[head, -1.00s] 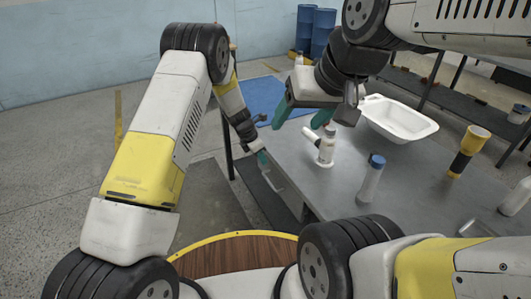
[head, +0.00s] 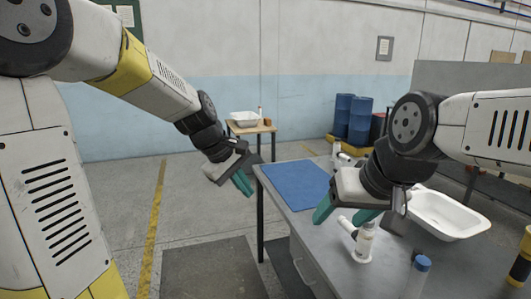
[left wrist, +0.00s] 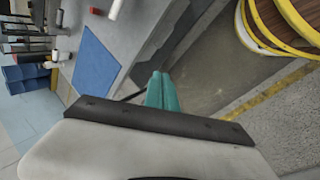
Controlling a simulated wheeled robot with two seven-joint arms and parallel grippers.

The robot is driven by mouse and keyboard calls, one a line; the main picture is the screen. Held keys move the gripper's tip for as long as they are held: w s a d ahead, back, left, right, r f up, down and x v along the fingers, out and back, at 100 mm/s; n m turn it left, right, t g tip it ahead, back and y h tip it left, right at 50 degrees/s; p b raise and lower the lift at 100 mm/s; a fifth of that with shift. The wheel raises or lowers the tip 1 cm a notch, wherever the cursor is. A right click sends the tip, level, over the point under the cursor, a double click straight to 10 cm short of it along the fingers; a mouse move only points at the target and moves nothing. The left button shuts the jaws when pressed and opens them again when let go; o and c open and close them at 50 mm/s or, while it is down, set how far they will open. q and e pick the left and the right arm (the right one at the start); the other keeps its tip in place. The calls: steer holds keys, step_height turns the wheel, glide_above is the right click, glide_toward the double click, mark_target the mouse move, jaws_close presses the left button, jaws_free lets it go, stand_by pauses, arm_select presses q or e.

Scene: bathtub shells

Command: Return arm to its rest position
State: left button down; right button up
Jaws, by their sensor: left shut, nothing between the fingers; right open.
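My left gripper (head: 243,184) hangs in the air over the floor, left of the grey table and short of its near left edge. Its teal fingers are shut with nothing between them; they also show together in the left wrist view (left wrist: 162,92). My right gripper (head: 344,216) is open above the table, its two teal fingers spread and pointing down. The bottle's top is partly hidden by the gripper.
The grey table (head: 315,238) bears a blue mat (head: 297,183), a white tub (head: 448,222), a blue-capped bottle (head: 418,278) and a yellow-black bottle (head: 521,265). A small table (head: 252,128) with another white tub (head: 244,118) stands behind.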

arm_select(q)
steer(key=s+a+r+m+t+y, duration=0.1)
steer(key=s+a+m, duration=0.3)
steer(key=s, duration=0.5)
steer(key=s+a+r+m+t+y, duration=0.1)
steer(key=s+a+r+m, duration=0.2)
steer(key=s, duration=0.6)
steer(key=shift+a+m, duration=1)
steer(key=shift+m, duration=0.1)
steer(key=shift+s, duration=0.15)
